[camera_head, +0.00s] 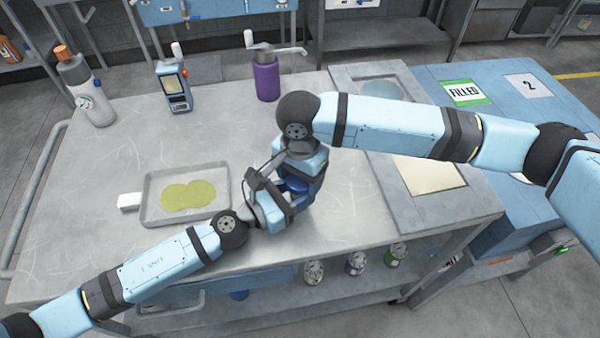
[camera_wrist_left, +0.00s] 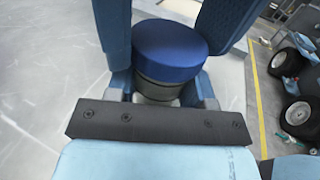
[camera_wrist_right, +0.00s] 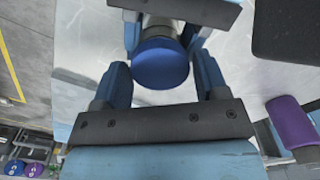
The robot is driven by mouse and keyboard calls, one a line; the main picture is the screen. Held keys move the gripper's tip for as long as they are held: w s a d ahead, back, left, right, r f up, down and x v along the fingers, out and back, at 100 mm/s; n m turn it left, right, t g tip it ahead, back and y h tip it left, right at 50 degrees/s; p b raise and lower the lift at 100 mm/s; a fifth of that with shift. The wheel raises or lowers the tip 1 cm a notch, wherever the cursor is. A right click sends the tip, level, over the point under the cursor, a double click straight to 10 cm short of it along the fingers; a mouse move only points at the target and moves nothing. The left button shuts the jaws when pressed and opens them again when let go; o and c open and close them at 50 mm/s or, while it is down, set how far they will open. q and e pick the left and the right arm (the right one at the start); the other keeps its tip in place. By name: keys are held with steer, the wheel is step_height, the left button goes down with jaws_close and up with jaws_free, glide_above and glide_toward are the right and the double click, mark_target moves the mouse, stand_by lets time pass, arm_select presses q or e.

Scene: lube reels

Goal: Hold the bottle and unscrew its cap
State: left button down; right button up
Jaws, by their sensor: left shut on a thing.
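The bottle's grey body (camera_wrist_left: 158,90) stands below a round dark blue cap (camera_wrist_left: 168,50) in the left wrist view. My left gripper (camera_wrist_left: 162,95) is shut on the bottle's body, one finger on each side below the cap. In the right wrist view, the cap (camera_wrist_right: 160,64) lies between the two fingers of my right gripper (camera_wrist_right: 160,72). Those fingers are open, with a gap visible beside the cap. In the head view my arms meet over the table and mostly hide the bottle.
A blue bench (camera_head: 510,115) stands at right. Several cans sit on the shelf below.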

steer(key=c, duration=0.4)
steer(key=shift+n, duration=1.7)
steer(key=shift+c, duration=0.2)
steer(key=o, duration=1)
steer(key=shift+r, duration=0.1)
step_height(320, 180, up, 4)
steer(key=shift+r, duration=0.2)
step_height(320, 180, up, 3)
steer(key=shift+r+n, duration=0.2)
steer(key=shift+n, duration=0.4)
steer(key=shift+f, duration=3.9)
